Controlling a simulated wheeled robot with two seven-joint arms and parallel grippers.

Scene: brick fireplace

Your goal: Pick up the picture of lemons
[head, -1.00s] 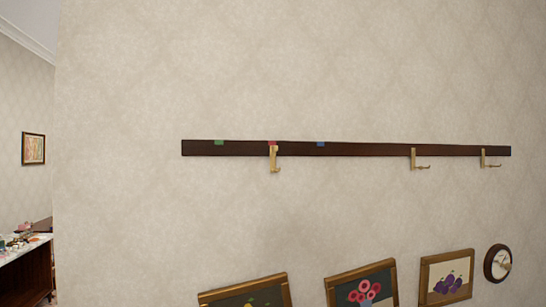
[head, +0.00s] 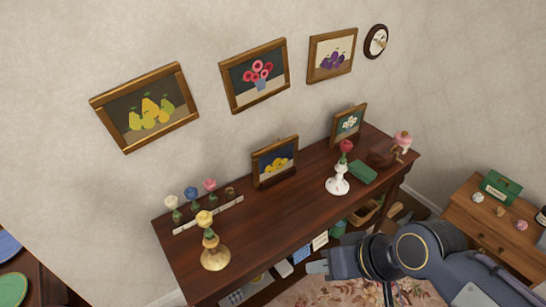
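The picture of lemons (head: 276,164) is a small wooden-framed picture with yellow fruit on a dark blue ground. It stands upright at the back of the dark wooden table (head: 265,210), against the wall. My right gripper (head: 316,264) is in front of the table's front edge, lower than its top and well apart from the picture. Its fingers are small here, and I cannot tell whether they are open or shut. My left gripper is out of view.
A green box (head: 362,172) and another framed picture (head: 348,126) are farther right. A small cabinet (head: 490,225) stands at right.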

